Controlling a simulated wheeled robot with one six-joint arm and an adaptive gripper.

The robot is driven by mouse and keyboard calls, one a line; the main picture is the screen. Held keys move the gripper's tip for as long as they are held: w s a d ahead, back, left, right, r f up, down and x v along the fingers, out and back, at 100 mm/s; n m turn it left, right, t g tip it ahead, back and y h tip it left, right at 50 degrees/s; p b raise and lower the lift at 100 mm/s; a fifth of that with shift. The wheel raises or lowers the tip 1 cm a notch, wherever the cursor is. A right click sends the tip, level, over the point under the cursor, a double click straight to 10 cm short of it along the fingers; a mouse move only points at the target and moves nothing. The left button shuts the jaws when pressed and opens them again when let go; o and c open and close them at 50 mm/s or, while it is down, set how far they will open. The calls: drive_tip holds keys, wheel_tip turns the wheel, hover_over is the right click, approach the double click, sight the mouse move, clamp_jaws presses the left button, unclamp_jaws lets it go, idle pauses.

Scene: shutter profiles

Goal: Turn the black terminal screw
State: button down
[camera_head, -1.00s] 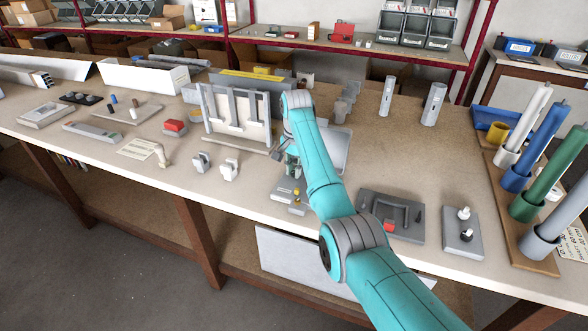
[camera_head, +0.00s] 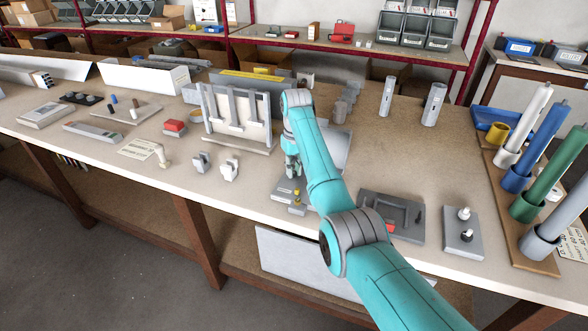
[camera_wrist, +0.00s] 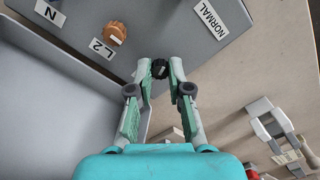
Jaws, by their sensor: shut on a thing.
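The black terminal screw (camera_wrist: 160,68) is a small knurled knob at the edge of a grey panel (camera_wrist: 190,45) in the wrist view. My gripper (camera_wrist: 159,72) has its two fingertips on either side of the screw and is shut on it. My gripper also shows in the head view (camera_head: 292,172), low over the grey terminal unit (camera_head: 283,188) near the table's front edge. The black screw cannot be made out in the head view. Its marking, if any, is not readable.
A copper-coloured screw (camera_wrist: 115,32) sits beside an "L2" label (camera_wrist: 102,48) on the same panel, with "N" and "NORMAL" labels nearby.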

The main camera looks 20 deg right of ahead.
drive_tip(key=n, duration=0.3)
drive_tip(key=shift+n, duration=0.4)
drive_tip(key=n, duration=0.3)
drive_tip(key=shift+n, duration=0.3)
drive_tip(key=n, duration=0.6)
drive_tip(key=shift+n, duration=0.3)
drive_tip(key=c, duration=1.1)
unclamp_jaws()
drive_tip(key=shift+w+r, duration=0.15)
drive_tip(key=shift+r, duration=3.6)
